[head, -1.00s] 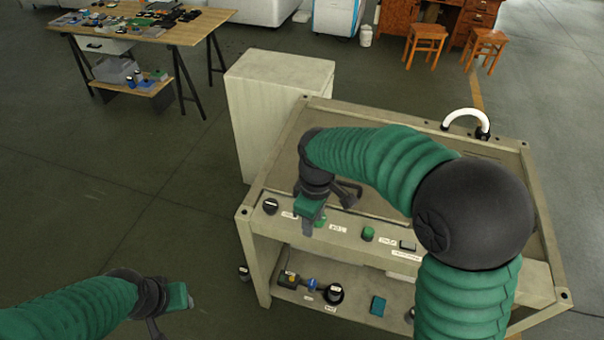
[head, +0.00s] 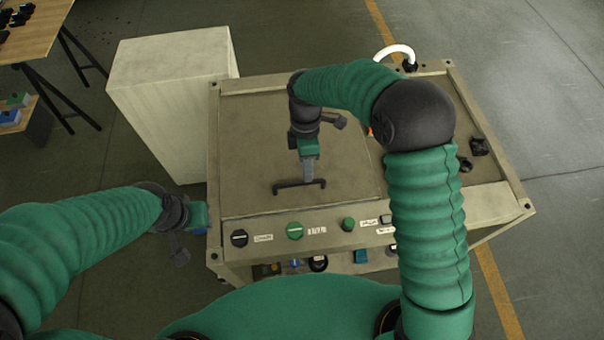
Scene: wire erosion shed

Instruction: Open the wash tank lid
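The wash tank lid (head: 250,140) is a flat brown panel in the top of the beige bench, and it lies closed. Its dark bar handle (head: 285,186) stands near the lid's front edge. My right gripper (head: 308,178) points down at the handle, with its fingertips at or just above the bar. I cannot tell whether the fingers are around it or apart from it. My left gripper (head: 190,236) hangs beside the bench's left front corner, away from the lid, and seems empty with its fingers apart.
The front panel carries a black knob (head: 239,238), a green knob (head: 295,231) and a green button (head: 348,224). A white curved hose (head: 395,51) rises at the back. A pale cabinet (head: 170,75) stands close on the left. Dark fittings (head: 479,147) sit on the right side.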

